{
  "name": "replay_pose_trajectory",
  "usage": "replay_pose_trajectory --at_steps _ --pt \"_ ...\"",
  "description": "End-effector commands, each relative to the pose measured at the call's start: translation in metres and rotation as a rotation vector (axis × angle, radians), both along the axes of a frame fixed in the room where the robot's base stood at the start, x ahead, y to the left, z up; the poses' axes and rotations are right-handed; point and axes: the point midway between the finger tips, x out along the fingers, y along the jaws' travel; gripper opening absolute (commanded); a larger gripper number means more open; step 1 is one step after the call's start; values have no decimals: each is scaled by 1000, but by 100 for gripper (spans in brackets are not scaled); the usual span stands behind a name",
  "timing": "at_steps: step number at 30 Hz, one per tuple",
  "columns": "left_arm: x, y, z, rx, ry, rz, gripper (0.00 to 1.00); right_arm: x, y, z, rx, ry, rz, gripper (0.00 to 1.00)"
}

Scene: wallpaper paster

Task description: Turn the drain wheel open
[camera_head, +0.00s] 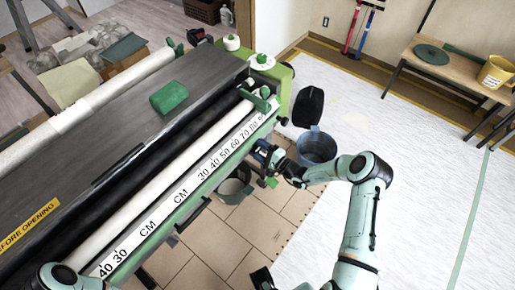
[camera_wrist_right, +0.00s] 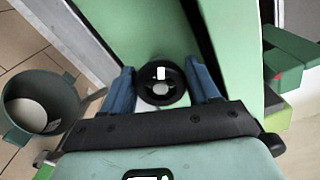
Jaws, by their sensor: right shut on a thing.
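The drain wheel (camera_wrist_right: 160,93) is a small black round handwheel with a pale hub, set against the green side of the pasting machine (camera_wrist_right: 150,28). My right gripper (camera_wrist_right: 160,76) has its blue fingers on either side of the wheel and is shut on it. In the head view my right gripper (camera_head: 263,152) is at the machine's front edge near its right end, and the wheel is hidden there. How far the wheel is turned cannot be told. Part of my left arm (camera_head: 62,277) shows at the lower left; its gripper is out of view.
A grey-green bucket (camera_head: 233,186) stands on the floor below the machine's edge, left of my right gripper. A blue-grey bucket (camera_head: 318,147) stands to the right, close to my right forearm. A bench (camera_head: 450,68) stands at the far right. The white floor covering (camera_head: 425,190) is mostly clear.

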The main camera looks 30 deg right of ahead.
Motion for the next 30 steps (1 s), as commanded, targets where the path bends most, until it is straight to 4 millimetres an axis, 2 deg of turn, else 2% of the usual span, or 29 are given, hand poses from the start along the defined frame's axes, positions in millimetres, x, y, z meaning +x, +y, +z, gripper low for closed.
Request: replay_pose_trajectory --at_steps 18,30 --pt "-1 0 -24 1 -8 3 43 0 1 -4 -535 -222 3 30" --pt "5 1 -37 7 -34 9 43 0 1 -5 -772 -320 2 30"
